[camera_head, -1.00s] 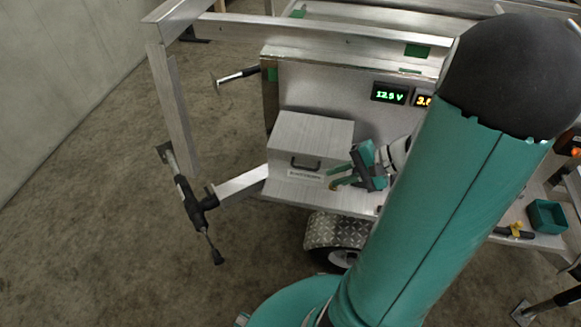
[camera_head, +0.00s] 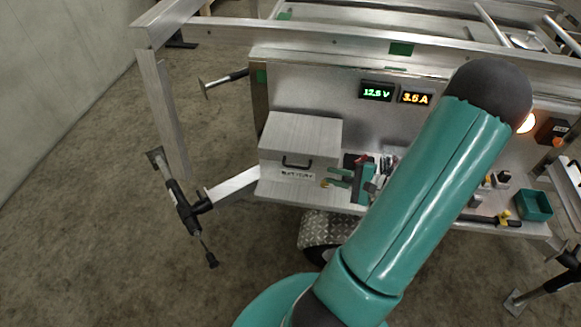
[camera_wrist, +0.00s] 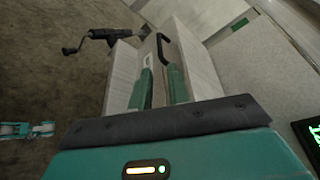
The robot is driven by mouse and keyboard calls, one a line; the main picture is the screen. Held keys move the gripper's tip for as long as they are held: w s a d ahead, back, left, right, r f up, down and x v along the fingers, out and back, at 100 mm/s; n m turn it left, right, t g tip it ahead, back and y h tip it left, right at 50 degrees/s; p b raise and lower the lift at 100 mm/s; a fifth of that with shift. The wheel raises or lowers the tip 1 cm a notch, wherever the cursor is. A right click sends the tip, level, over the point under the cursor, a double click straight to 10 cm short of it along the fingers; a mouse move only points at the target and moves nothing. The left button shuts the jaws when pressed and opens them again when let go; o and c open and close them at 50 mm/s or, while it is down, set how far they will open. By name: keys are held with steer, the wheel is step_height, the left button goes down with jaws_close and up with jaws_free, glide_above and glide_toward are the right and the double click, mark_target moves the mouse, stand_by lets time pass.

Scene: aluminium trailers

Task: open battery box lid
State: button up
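The battery box (camera_head: 300,137) is a pale metal box at the left end of the trailer shelf, with its lid shut. A black handle (camera_head: 297,163) and a white label (camera_head: 297,175) are on its front. My gripper (camera_head: 326,178) is just right of the handle, its green fingers pointing left and apart, with nothing between them. In the wrist view, the two fingers of my gripper (camera_wrist: 155,72) are parted, and the black handle (camera_wrist: 166,48) lies just beyond the tips. I cannot see contact with it.
The trailer panel behind carries a green voltage display (camera_head: 377,92) and an orange current display (camera_head: 415,98). A green bin (camera_head: 533,205) stands on the shelf at the right. A black jack stand (camera_head: 183,207) is left of the box, over open concrete floor.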

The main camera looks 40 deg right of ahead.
mark_target(297, 167)
steer(key=x, duration=1.2)
steer(key=shift+w, duration=0.4)
steer(key=shift+a, duration=0.1)
jaws_close()
